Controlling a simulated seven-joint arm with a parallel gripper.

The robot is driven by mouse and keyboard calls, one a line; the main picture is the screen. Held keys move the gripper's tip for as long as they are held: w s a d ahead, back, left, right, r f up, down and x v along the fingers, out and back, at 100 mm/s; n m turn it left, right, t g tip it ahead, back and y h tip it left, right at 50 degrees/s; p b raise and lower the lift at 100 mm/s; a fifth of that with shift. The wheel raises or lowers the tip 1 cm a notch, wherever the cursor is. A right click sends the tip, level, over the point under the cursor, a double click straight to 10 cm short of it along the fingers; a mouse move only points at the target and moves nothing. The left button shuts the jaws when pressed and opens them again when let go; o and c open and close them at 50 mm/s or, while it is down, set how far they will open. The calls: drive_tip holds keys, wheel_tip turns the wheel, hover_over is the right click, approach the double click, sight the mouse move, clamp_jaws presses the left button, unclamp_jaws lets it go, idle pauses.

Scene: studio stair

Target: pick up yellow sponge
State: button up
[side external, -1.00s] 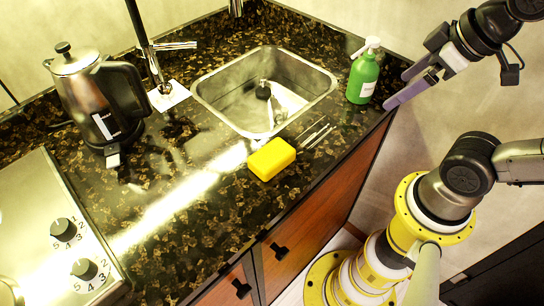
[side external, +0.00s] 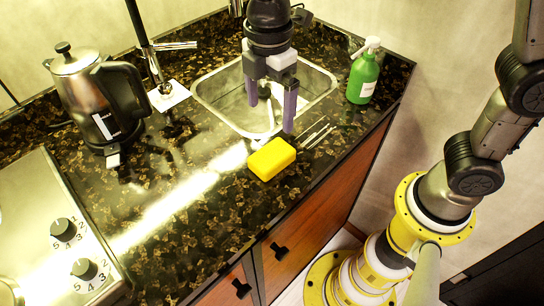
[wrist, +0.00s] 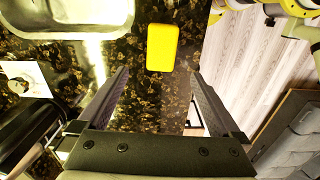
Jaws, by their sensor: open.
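The yellow sponge (side external: 271,159) lies flat on the dark speckled counter, in front of the sink and near the counter's front edge. In the wrist view the sponge (wrist: 161,47) is at top centre, beyond the fingertips. My gripper (side external: 270,117) is open and empty, pointing down. In the side view its fingers appear over the sink's front part, above and behind the sponge. In the wrist view the fingers (wrist: 158,82) are spread wide, with bare counter between them. Nothing touches the sponge.
The steel sink (side external: 216,88) is behind the sponge. A green soap bottle (side external: 363,79) stands to its right, and thin metal utensils (side external: 317,136) lie close beside the sponge. A kettle (side external: 98,98) and a stove (side external: 32,205) are at left. The counter left of the sponge is clear.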

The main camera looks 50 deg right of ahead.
sight(272, 154)
drive_tip(key=f, duration=1.3)
drive_tip(key=shift+s+d+f, duration=0.1)
drive_tip(key=shift+s+f, duration=0.1)
drive_tip(key=shift+f, duration=0.05)
drive_tip(key=shift+c, duration=0.2)
drive_tip(key=c, duration=1.2)
